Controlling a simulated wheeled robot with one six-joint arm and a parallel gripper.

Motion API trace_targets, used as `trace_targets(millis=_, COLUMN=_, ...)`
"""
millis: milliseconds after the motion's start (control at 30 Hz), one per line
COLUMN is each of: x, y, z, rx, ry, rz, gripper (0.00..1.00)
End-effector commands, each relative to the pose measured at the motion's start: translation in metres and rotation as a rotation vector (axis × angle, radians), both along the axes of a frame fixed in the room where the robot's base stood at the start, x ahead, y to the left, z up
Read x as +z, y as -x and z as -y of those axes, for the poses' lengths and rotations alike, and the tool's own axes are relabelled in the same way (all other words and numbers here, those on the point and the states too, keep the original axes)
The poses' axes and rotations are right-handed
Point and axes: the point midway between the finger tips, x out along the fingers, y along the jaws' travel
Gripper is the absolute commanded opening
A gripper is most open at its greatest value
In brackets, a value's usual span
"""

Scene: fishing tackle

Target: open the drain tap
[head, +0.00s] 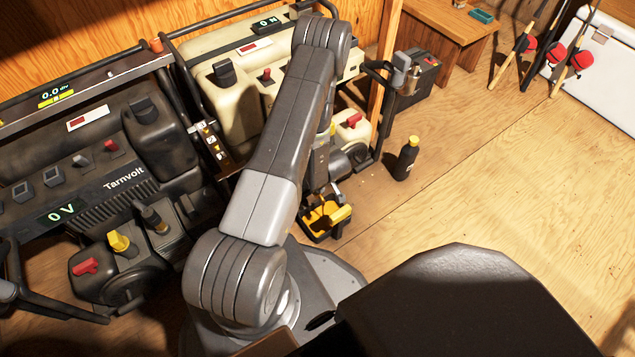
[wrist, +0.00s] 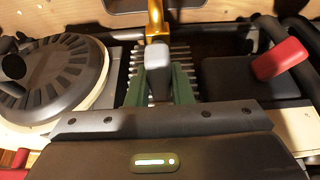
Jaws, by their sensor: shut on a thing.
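In the wrist view a shiny yellow, brass-like piece (wrist: 155,20) stands upright and meets a grey block-shaped handle (wrist: 158,56); I take these as the drain tap. My gripper (wrist: 158,76) has green fingers on either side of the grey handle and is shut on it. The handle points from the yellow piece toward my gripper. In the head view only a sliver of yellow (head: 333,127) shows at the front of the cream machine (head: 228,107), beside my arm. My arm hides most of the tap and gripper there.
A red lever (wrist: 280,60) is right of the gripper and a black ribbed disc (wrist: 50,80) left. A small yellow-and-black tray (head: 317,232) is below the arm. A dark bottle (head: 405,160) stands on the floor.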

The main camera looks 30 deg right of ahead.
Motion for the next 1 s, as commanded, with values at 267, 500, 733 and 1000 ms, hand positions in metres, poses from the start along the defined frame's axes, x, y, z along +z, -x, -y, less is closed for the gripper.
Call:
trace_targets(millis=267, x=0.000, y=0.000, z=0.000, rx=0.003, ry=0.001, rz=0.001, gripper=0.36)
trace_targets(millis=500, x=0.000, y=0.000, z=0.000, rx=0.001, ry=0.000, rz=0.000, gripper=0.42)
trace_targets(millis=733, x=0.015, y=0.004, z=0.001, rx=-0.001, ry=0.002, rz=0.001, gripper=0.42)
trace_targets(millis=1000, x=0.071, y=0.027, z=0.004, rx=-0.003, ry=0.001, rz=0.001, gripper=0.42)
